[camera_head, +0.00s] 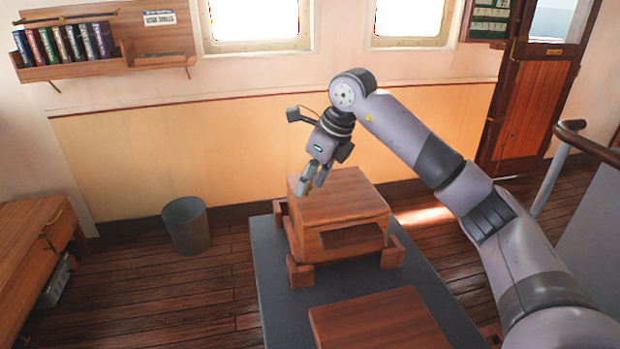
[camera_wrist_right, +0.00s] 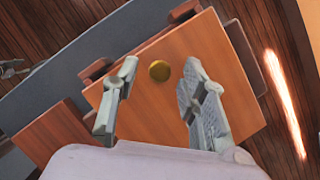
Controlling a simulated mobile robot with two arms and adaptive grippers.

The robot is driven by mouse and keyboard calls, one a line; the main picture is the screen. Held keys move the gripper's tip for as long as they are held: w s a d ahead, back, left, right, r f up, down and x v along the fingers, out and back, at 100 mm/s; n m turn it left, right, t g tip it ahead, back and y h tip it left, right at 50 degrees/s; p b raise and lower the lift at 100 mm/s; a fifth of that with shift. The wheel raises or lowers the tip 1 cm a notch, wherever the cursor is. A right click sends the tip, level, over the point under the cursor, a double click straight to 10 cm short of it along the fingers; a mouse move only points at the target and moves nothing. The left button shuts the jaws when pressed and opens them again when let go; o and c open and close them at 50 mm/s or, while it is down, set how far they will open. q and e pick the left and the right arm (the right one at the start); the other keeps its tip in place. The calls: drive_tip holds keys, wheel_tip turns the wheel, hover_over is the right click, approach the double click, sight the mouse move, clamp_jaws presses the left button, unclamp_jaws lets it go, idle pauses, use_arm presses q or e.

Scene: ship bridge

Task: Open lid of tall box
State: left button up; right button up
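The tall wooden box (camera_head: 340,210) stands closed on a grey table, between low wooden corner blocks. Its flat lid shows in the wrist view (camera_wrist_right: 200,45), with a round gold knob (camera_wrist_right: 160,71) on it. My right gripper (camera_head: 314,190) points down over the left part of the lid. In the wrist view its two fingers (camera_wrist_right: 155,105) are spread, with the knob showing between and beyond their tips. Nothing is held. The knob is hidden in the head view. My left gripper is absent from the head view; a small grey shape (camera_wrist_right: 12,68) at the wrist view's left edge may be it.
A lower wooden box (camera_head: 380,322) lies nearer on the grey table (camera_head: 278,300). A grey bin (camera_head: 186,225) stands on the floor to the left. A wooden desk (camera_head: 30,240) is at far left, and a railing (camera_head: 580,135) is at right.

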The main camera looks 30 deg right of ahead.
drive_tip(key=shift+c, duration=0.4)
clamp_jaws()
idle(0.4)
